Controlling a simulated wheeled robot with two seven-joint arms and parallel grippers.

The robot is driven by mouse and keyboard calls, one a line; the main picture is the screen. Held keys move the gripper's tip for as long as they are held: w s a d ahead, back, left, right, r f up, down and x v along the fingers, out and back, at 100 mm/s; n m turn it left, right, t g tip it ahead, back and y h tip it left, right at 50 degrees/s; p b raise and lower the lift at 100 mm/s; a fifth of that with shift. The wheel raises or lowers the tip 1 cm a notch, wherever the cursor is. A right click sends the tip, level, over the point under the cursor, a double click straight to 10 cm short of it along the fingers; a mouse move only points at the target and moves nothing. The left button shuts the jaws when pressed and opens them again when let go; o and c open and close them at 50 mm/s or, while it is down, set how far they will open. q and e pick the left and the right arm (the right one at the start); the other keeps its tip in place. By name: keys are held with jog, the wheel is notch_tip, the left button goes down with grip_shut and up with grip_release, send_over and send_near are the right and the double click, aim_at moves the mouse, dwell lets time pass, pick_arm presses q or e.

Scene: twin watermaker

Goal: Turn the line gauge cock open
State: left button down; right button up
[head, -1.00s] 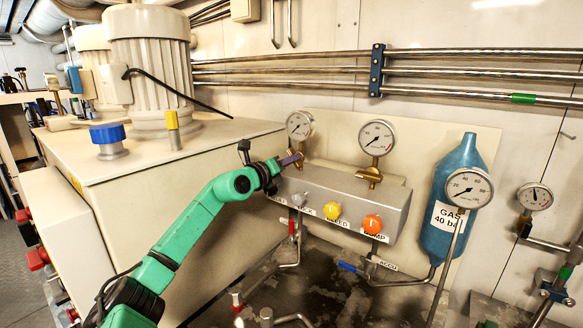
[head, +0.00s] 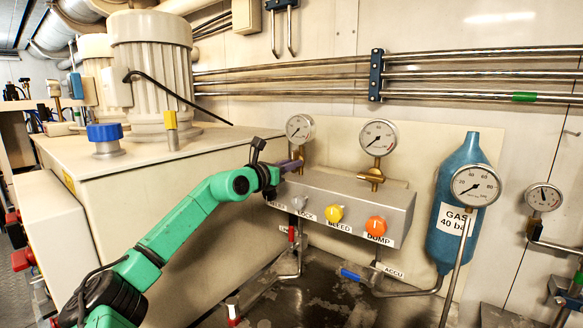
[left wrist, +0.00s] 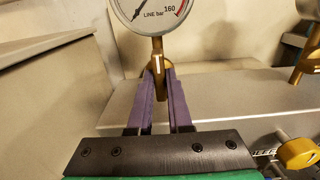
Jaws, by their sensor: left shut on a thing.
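The line gauge (head: 299,128), a round white dial marked "LINE bar", stands at the left end of the grey valve block. It also shows at the top of the left wrist view (left wrist: 152,12). The brass line gauge cock (left wrist: 158,63) sits just below it, with a white mark on its face. My left gripper (head: 296,164) is at this cock. In the left wrist view its two purple fingers (left wrist: 160,82) are shut on the cock's brass handle, one on each side. In the head view the fingers hide most of the cock. My right gripper is not in view.
The grey block (head: 335,197) carries a second gauge (head: 378,138) with its own brass cock (head: 371,177). Yellow (head: 334,214) and orange (head: 376,226) knobs are on its front. A blue gas bottle (head: 456,215) stands right. A big beige tank (head: 160,200) lies left of the block.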

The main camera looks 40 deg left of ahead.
pick_arm(q)
jog(key=shift+f, duration=0.2)
jog(key=c, duration=1)
grip_release()
jog(key=shift+o, duration=0.8)
jog(key=shift+r, duration=0.1)
jog(key=shift+s, duration=0.15)
jog(key=s+d+b, duration=0.1)
jog(key=s+b, duration=1.3)
jog(key=b, duration=0.1)
jog(key=shift+s+d+b, duration=0.15)
jog(key=shift+d+b, duration=0.15)
jog(key=shift+b, duration=0.1)
